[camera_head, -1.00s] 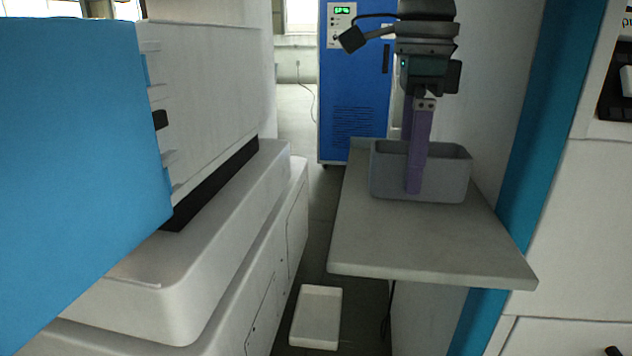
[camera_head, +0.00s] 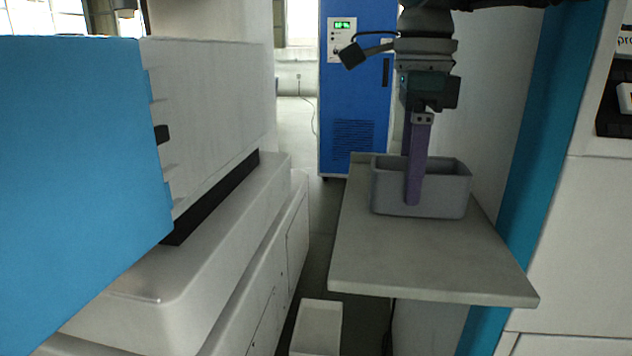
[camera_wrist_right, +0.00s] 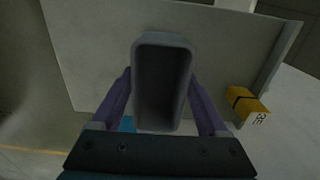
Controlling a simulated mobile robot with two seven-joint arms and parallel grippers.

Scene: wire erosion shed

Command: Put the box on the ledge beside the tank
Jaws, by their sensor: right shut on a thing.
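The box (camera_head: 438,198) is a grey open-topped bin. In the head view it stands upright at the ledge's far part, touching it or just above; I cannot tell which. The ledge (camera_head: 425,268) is a flat grey shelf beside the white and teal machine. My right gripper (camera_head: 414,194) points down with purple fingers and is shut on the box. In the right wrist view, its fingers flank the empty-looking box (camera_wrist_right: 163,85), with the ledge (camera_wrist_right: 90,60) behind. I cannot tell which body is the tank. My left gripper is out of view.
A large blue and white machine (camera_head: 210,110) fills the left side. A blue cabinet (camera_head: 352,100) stands at the back. A white tray (camera_head: 317,325) lies on the floor below the ledge. A yellow and black item (camera_wrist_right: 247,104) shows in the wrist view. The ledge's near part is bare.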

